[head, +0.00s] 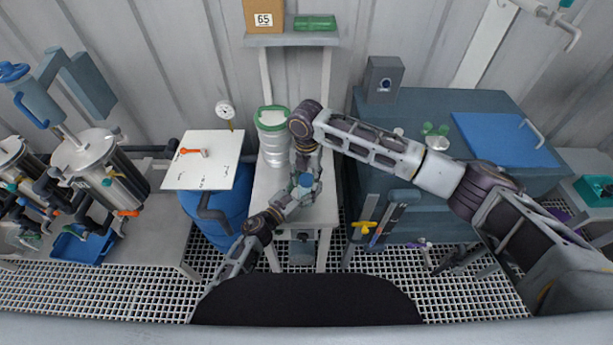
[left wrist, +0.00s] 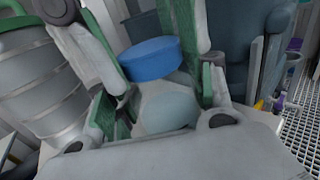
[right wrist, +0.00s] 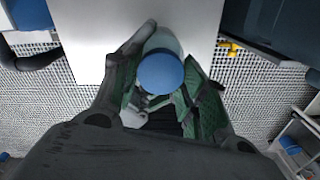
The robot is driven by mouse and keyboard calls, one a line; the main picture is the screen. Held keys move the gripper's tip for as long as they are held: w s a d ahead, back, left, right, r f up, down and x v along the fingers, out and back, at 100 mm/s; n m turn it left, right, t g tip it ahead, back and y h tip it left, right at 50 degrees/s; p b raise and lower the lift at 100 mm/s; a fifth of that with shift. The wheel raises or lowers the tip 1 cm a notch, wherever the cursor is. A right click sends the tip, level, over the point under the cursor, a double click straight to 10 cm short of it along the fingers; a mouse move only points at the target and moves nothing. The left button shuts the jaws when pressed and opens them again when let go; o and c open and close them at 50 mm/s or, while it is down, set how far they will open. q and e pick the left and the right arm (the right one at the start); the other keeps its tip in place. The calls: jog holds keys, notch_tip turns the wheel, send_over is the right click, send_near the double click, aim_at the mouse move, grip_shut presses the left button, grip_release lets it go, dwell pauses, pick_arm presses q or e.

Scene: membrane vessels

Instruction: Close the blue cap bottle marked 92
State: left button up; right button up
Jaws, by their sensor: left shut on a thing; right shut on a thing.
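The bottle (left wrist: 168,112) is a pale, translucent vessel; no number on it is readable. Its blue cap (left wrist: 150,60) is at its mouth in the left wrist view, and I cannot tell whether it is seated. The cap also shows in the head view (head: 305,180) and from above in the right wrist view (right wrist: 160,73). My left gripper (head: 297,193) comes from the lower left and is shut on the bottle's body. My right gripper (head: 306,168) comes down from above, its green-padded fingers shut around the cap. The fingers hide parts of both.
The bottle is held over a narrow light table (head: 318,210). A silver canister with a green lid (head: 272,140) stands close behind left. A blue drum under a white board (head: 205,160) is at left, a dark blue cabinet (head: 410,170) at right. A shelf above holds a box marked 65 (head: 264,17).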

jog(key=shift+s+f, duration=0.35)
jog(key=shift+f, duration=0.2)
dwell(0.4)
jog(key=shift+w+d+f, duration=0.2)
jog(key=shift+w+f, duration=0.05)
dwell(0.6)
jog(key=o, duration=0.5)
jog(key=shift+o, duration=0.5)
jog(key=shift+a, duration=0.1)
jog(key=shift+o, duration=1.2)
